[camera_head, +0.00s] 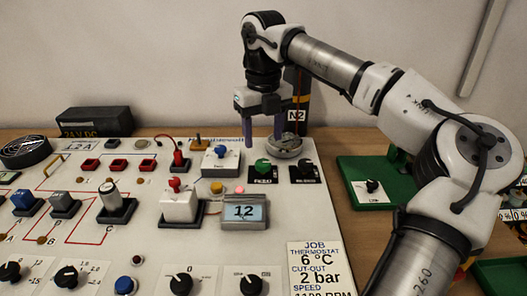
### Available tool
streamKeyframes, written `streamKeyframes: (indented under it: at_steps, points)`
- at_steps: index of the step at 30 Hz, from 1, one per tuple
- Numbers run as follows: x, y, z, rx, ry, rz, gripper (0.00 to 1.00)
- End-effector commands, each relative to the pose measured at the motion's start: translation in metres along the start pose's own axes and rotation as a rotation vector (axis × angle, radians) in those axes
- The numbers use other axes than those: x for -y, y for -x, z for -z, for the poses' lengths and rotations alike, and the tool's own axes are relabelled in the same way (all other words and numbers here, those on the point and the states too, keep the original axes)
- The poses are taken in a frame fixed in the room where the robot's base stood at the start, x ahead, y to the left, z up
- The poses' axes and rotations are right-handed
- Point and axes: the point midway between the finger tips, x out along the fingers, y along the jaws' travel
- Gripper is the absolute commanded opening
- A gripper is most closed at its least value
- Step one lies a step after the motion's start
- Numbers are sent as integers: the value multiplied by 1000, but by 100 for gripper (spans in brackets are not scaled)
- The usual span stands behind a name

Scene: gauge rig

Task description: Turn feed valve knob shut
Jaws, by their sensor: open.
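A green knob (262,166) sits on a black plate with a small label, just right of the panel's middle; the label looks like "FEED" but is blurred. A black knob (305,167) sits on a similar black plate to its right; its label is too small to read. My gripper (263,140) points down with its two purple fingers apart and nothing seen between them. In the picture its fingertips are just above the green knob, apart from it. I cannot tell the knob's angle.
A round metal part (285,147) is close right of my fingers. A green tray (355,170) lies right of the panel, near my arm.

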Motion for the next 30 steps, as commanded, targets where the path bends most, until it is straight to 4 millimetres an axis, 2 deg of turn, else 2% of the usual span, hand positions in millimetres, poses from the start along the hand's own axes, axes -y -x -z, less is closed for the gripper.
streamKeyframes:
  at_steps: [3,9,14,24,26,30]
  points:
    - [0,28,-1,2,0,1,54]
    - [0,58,0,1,0,1,54]
    - [0,68,0,0,0,-1,54]
    - [0,71,0,0,0,0,54]
    - [0,77,0,0,0,0,54]
    - [0,110,0,0,0,0,54]
